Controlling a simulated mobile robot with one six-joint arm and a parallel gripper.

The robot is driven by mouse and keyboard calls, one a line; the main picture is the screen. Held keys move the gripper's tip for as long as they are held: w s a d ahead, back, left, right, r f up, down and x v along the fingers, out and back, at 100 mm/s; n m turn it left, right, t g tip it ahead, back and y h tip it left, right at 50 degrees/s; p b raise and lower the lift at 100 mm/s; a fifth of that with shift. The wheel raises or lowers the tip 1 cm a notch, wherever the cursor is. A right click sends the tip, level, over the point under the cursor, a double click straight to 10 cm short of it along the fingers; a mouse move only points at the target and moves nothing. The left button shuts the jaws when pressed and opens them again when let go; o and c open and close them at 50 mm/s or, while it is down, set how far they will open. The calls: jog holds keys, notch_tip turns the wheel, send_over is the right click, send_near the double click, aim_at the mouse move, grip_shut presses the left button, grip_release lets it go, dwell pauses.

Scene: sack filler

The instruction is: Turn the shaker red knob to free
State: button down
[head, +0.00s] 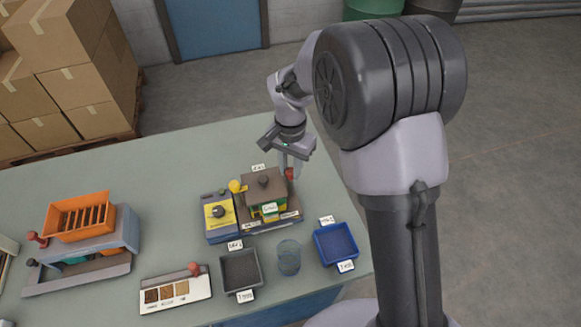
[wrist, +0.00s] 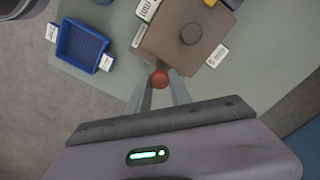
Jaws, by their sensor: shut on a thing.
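My gripper (head: 289,170) is at the right side of a brown-topped machine (head: 264,182) with labels around it. Its fingers are shut on a red knob (wrist: 160,78) beside that machine's edge; the knob also shows in the head view (head: 290,173). In the wrist view the fingertips (wrist: 160,85) are on both sides of the knob. Another red knob (head: 37,238) is on the left machine with an orange slotted tray (head: 78,216). I cannot read which label marks the free position.
A blue tray (head: 336,243), a clear cup (head: 288,258) and a dark grey tray (head: 240,271) stand in front. A yellow-and-blue unit (head: 218,216) stands left of the brown-topped machine. A white sample board (head: 174,291) lies front left. The table's back is clear.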

aim_at(291, 170)
dwell(0.5)
jog(key=c, duration=1.2)
grip_release()
jog(key=shift+o, duration=0.2)
notch_tip(291, 170, up, 18)
jog(key=p, duration=0.4)
jog(key=shift+f+p, duration=0.25)
jog(key=shift+p, duration=0.1)
jog(key=s+d+f+t+b, duration=0.2)
jog(key=s+d+b, duration=0.1)
jog(key=s, duration=0.4)
jog(key=s+d+f+n+t+y+b, duration=0.1)
jog(key=s+d+f+t+b, duration=0.1)
jog(key=s+b, duration=0.3)
jog(key=s+d+f+t+y+b, duration=0.1)
jog(key=s+d+b, duration=0.3)
jog(key=s, duration=0.7)
jog(key=shift+s+d+f+t+b, duration=0.15)
jog(key=shift+d+f+t+b, duration=0.25)
jog(key=shift+f+b, duration=0.2)
